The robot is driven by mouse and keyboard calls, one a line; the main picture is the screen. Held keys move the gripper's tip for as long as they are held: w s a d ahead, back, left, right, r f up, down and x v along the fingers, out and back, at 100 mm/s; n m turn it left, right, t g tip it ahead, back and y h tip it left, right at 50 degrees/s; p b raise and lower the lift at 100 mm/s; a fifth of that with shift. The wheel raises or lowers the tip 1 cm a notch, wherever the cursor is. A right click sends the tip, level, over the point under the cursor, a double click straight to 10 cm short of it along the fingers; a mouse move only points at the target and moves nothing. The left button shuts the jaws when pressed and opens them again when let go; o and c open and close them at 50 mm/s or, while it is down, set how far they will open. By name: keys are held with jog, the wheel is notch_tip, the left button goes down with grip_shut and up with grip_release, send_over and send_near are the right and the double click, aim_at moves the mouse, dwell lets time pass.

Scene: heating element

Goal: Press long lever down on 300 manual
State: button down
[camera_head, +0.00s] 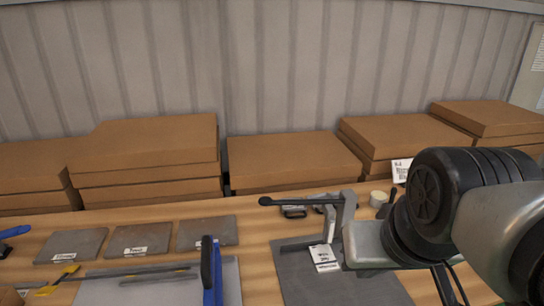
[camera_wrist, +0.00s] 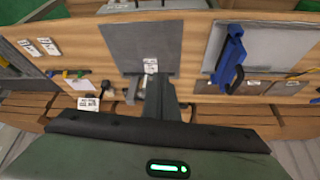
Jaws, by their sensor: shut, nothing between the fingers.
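A long black lever (camera_head: 295,201) with a rounded left end lies almost level in the head view. Its right end meets a grey bracket (camera_head: 347,205) at the back of a dark mat (camera_head: 340,288). A white label (camera_head: 326,259), too small to read surely, lies near the bracket. The mat also shows in the wrist view (camera_wrist: 140,40). My gripper, its fingers (camera_wrist: 166,88) shut and empty, is seen from behind in the wrist view. It is just right of the bracket in the head view. Whether it touches the lever cannot be told; the fingers hide part of the device.
A blue clamp-like tool (camera_head: 210,272) stands left of the mat. Several grey plates (camera_head: 140,240) lie further left. Stacked cardboard boxes (camera_head: 290,158) line the back of the wooden bench.

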jog(key=shift+s+d, duration=0.1)
jog(key=w+a+r+m+y, duration=0.1)
jog(key=w+a+y, duration=0.15)
jog(key=w, duration=0.55)
jog(key=w+a+r+m+t+y+p, duration=0.1)
jog(key=w+a, duration=0.3)
jog(key=w, duration=0.4)
jog(key=w+a+r+m+y, duration=0.1)
jog(key=w+a, duration=0.2)
jog(key=w, duration=0.4)
jog(key=w+a+f+m, duration=0.1)
jog(key=w+f, duration=0.2)
jog(key=w, duration=0.4)
jog(key=w+a+f+m+t, duration=0.1)
jog(key=w+a+f, duration=0.1)
jog(key=w+f, duration=0.2)
jog(key=w+a+f+m+t+p, duration=0.1)
jog(key=w+f, duration=0.3)
jog(key=w, duration=0.6)
jog(key=shift+w+a+h, duration=0.2)
jog(key=shift+w+h, duration=0.05)
jog(key=shift+h, duration=0.2)
jog(key=shift+f, duration=0.15)
